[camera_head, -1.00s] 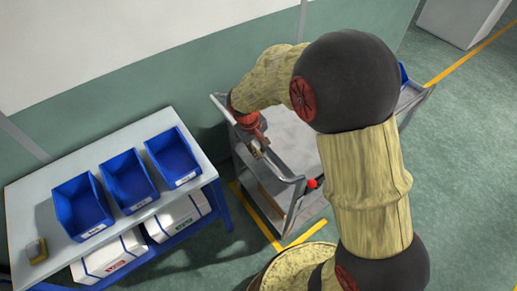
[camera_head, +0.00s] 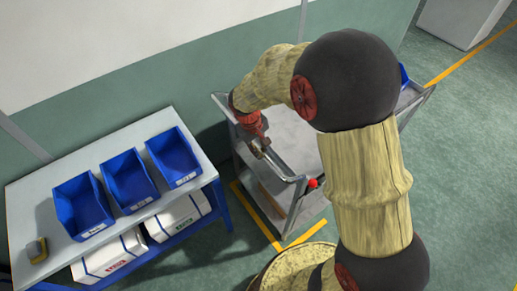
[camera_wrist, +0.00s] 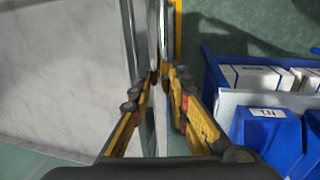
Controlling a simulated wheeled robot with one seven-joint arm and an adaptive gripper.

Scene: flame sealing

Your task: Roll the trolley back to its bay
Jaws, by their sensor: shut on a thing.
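The grey metal trolley (camera_head: 298,143) stands beside the wall, right of the bench, partly hidden behind my arm. My gripper (camera_head: 262,151) reaches down to the trolley's near-left side and is shut on its rail. In the wrist view, my gripper (camera_wrist: 159,80) has its yellow-and-black fingers closed on the trolley's metal rail (camera_wrist: 152,30). The trolley's pale top (camera_wrist: 65,70) lies left of the rail. A red knob (camera_head: 313,183) sits at the trolley's near corner.
A bench (camera_head: 60,171) with several blue bins (camera_head: 128,181) and white boxes below stands close on the left. The wall (camera_head: 150,82) is behind. Green floor (camera_head: 462,150) is open on the right, up to a grey cabinet (camera_head: 455,22).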

